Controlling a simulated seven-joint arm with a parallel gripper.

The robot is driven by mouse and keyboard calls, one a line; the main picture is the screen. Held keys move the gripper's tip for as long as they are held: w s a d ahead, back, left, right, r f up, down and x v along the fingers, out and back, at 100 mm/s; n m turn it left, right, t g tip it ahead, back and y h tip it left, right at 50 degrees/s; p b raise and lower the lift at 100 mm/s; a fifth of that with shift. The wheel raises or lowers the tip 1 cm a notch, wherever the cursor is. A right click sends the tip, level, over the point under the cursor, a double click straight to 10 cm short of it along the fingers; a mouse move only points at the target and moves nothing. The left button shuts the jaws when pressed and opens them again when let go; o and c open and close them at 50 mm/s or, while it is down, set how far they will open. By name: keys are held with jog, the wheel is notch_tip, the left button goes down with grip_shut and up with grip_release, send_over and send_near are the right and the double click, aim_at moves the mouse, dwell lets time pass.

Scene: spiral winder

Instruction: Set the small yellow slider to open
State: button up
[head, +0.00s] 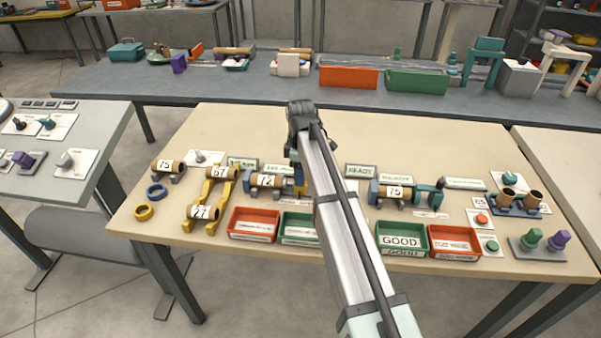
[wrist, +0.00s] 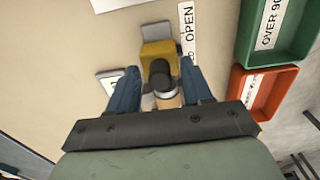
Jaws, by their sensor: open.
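The small yellow slider (wrist: 158,50) is a block in the wrist view, just beyond and between my fingertips, with a strip reading OPEN (wrist: 188,30) along its right side. A dark rounded part (wrist: 160,74) and a tan cylinder end (wrist: 168,101) lie between the fingers and cover its near part. My gripper (wrist: 160,72) is open, one blue finger on each side of these parts. I cannot tell whether the fingers touch anything. In the head view, my gripper is mostly hidden behind my arm, beside the yellow slider (head: 299,188) and the roll marked 72 (head: 268,181).
A green tray (head: 299,227) and a red tray (head: 254,224) stand at the front edge. Yellow stands (head: 196,212) with rolls are to the left. A GOOD tray (head: 402,239) and another roll marked 75 (head: 395,192) are to the right. The table's back is clear.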

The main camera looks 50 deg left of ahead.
jog(key=shift+f, duration=0.1)
grip_shut()
dwell(0.4)
